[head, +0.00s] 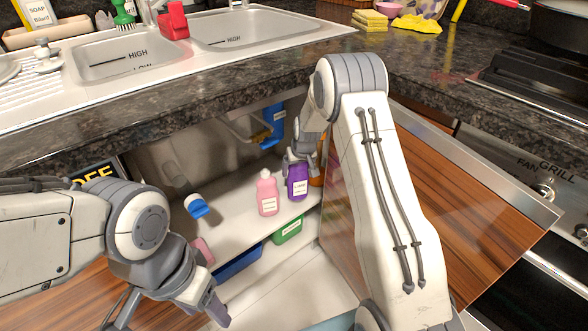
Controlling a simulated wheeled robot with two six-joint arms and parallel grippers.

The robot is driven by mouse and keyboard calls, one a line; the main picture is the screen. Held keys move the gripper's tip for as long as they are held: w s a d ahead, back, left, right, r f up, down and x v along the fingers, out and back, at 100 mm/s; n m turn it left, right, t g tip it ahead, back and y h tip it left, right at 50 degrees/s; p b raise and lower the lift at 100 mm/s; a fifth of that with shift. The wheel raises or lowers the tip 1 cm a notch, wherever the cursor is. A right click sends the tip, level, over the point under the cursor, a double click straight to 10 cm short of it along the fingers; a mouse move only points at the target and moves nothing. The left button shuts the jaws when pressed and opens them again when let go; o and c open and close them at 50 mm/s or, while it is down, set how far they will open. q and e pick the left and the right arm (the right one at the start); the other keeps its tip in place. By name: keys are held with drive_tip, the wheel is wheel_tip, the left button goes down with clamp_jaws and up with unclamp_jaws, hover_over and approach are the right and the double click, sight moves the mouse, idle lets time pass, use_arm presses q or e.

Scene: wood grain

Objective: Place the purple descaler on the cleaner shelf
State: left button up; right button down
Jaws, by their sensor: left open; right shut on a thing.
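The purple descaler (297,182) is a purple bottle with a white label, upright inside the open cabinet under the sink. My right gripper (301,160) reaches into the cabinet and is shut on its upper part. Its base is at or just above the white shelf (238,216); I cannot tell if it touches. A pink bottle (267,195) stands just left of it, and an orange bottle (316,171) is partly hidden behind it. My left gripper (214,312) is low in front of the cabinet, open and empty; its fingertips are partly unclear.
Below the shelf are a green box (288,230) and a blue bin (238,263). The open wooden door (465,205) is at right; the granite counter edge (190,115) overhangs above.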

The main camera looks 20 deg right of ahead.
drive_tip(key=shift+w+d+f+b, duration=0.1)
drive_tip(key=shift+w+f+b, duration=0.9)
drive_tip(key=shift+w+f, duration=0.75)
drive_tip(key=shift+f, duration=0.1)
unclamp_jaws()
drive_tip(key=p+v, duration=0.2)
drive_tip(key=v, duration=0.4)
drive_tip(key=shift+r, duration=0.35)
drive_tip(key=shift+s+r+p, duration=0.3)
drive_tip(key=shift+s+r, duration=0.05)
drive_tip(key=shift+r, duration=0.15)
